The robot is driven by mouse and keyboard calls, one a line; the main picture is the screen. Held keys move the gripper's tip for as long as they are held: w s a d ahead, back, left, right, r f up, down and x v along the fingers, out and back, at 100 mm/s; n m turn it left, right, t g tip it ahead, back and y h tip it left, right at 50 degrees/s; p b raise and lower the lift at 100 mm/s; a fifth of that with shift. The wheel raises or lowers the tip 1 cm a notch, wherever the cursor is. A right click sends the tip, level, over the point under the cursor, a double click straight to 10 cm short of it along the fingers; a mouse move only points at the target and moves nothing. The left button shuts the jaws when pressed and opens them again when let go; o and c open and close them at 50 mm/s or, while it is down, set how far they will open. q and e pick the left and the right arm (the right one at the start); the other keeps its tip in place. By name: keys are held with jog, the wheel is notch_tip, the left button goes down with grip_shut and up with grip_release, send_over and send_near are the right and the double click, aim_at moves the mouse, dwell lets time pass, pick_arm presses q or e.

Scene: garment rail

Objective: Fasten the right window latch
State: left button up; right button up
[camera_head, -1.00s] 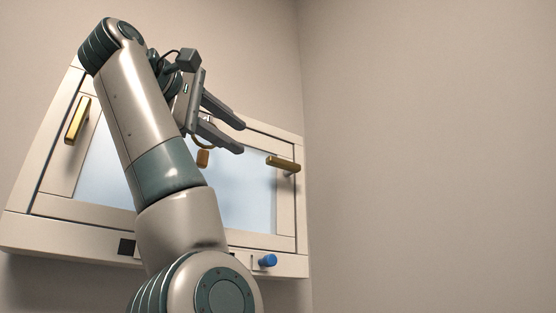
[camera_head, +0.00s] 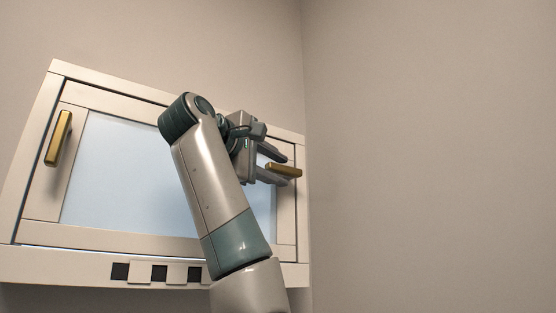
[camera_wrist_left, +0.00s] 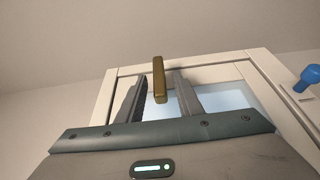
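The right window latch is a brass bar handle (camera_head: 284,169) on the right side of the window frame, lying roughly level in the head view. My left gripper (camera_head: 283,168) is at this handle with one finger above it and one below. In the left wrist view the handle (camera_wrist_left: 159,80) stands between the two spread fingers of my left gripper (camera_wrist_left: 161,78), with a gap showing on each side. The gripper is open. How deep the handle sits between the fingers is hard to tell. My right gripper is not in view.
Another brass handle (camera_head: 58,138) stands nearly upright on the window's left side. The window pane (camera_head: 115,175) is pale blue. Dark squares (camera_head: 159,273) line the sill. A blue knob (camera_wrist_left: 311,75) shows at the right in the left wrist view. Bare wall lies right of the window.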

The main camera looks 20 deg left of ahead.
pick_arm(q)
jog(key=shift+w+d, duration=0.1)
jog(key=shift+w, duration=0.25)
jog(key=shift+s, duration=0.1)
grip_shut()
